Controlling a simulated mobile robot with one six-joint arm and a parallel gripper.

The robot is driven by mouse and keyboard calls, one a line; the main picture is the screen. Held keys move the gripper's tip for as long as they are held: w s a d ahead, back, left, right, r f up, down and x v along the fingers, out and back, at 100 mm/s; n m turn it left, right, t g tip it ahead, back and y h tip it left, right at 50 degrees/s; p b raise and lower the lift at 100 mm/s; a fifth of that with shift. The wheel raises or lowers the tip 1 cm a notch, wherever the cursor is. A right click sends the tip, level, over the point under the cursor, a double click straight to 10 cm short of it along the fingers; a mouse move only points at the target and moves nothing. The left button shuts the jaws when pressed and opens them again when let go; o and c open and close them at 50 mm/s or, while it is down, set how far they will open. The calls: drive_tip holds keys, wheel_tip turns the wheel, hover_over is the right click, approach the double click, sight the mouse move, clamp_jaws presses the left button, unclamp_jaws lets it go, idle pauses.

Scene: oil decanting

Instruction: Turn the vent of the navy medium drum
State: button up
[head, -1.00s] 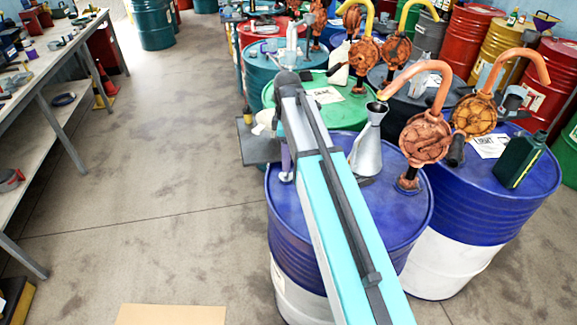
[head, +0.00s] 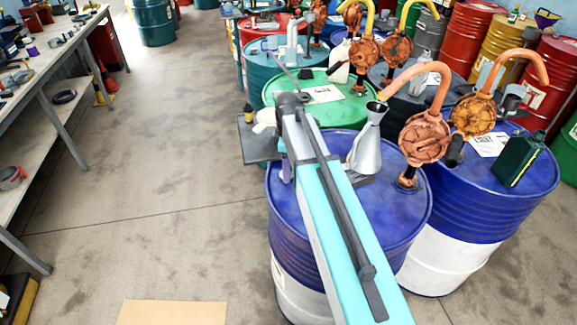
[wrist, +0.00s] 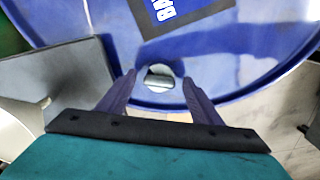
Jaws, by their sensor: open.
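The blue drum (head: 385,215) with a white lower half stands in front of me, partly hidden behind my arm; I take it for the navy medium drum. In the wrist view its blue top (wrist: 85,20) carries a round silver vent (wrist: 159,77) near the rim. My gripper (wrist: 160,76) is open, with one purple finger on each side of the vent. Gaps show between fingers and vent, and I cannot tell whether the fingertips touch the drum top. In the head view my arm mostly hides the gripper and the vent.
A metal funnel-topped can (head: 369,140) and an orange rotary pump (head: 425,138) stand on the drum's top. A second blue drum (head: 530,190) is close on the right, a green drum (head: 340,110) behind.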

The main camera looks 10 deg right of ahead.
drive_tip(key=c, duration=1.1)
drive_tip(key=shift+o, duration=0.2)
drive_tip(key=shift+m, duration=0.4)
drive_tip(key=m, duration=0.8)
drive_tip(key=shift+s+a+m+b, duration=0.1)
drive_tip(key=shift+m+b, duration=0.2)
drive_tip(key=m, duration=0.4)
drive_tip(key=shift+a+m, duration=0.1)
drive_tip(key=shift+m, duration=2.2)
drive_tip(key=o, duration=1.1)
drive_tip(key=shift+c, duration=0.2)
